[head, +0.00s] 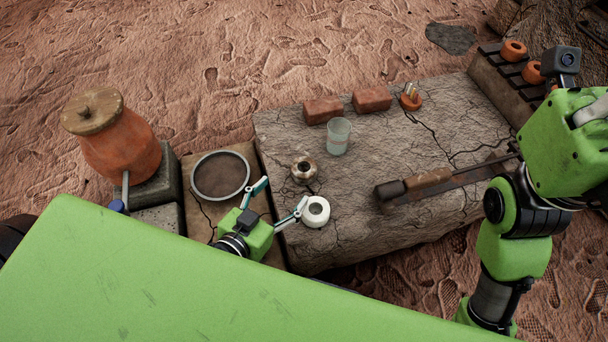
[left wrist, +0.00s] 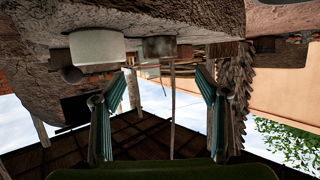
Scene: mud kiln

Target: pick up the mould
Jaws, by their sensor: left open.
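I take the white, round, thick-walled piece with a dark hole in its top to be the mould (head: 316,211). It stands near the front left edge of the stone slab. My left gripper (head: 284,192) is open and empty, with teal fingers spread. In the head view its right fingertip is close against the mould's left side; I cannot tell whether they touch. In the upside-down left wrist view, the mould (left wrist: 97,46) shows beyond the fingers, left of centre. My right arm stands at the right; its fingers are not visible.
A small brownish metallic pot (head: 304,171) stands just behind the mould. A round sieve (head: 220,176) and a lidded clay jar (head: 118,140) are left.

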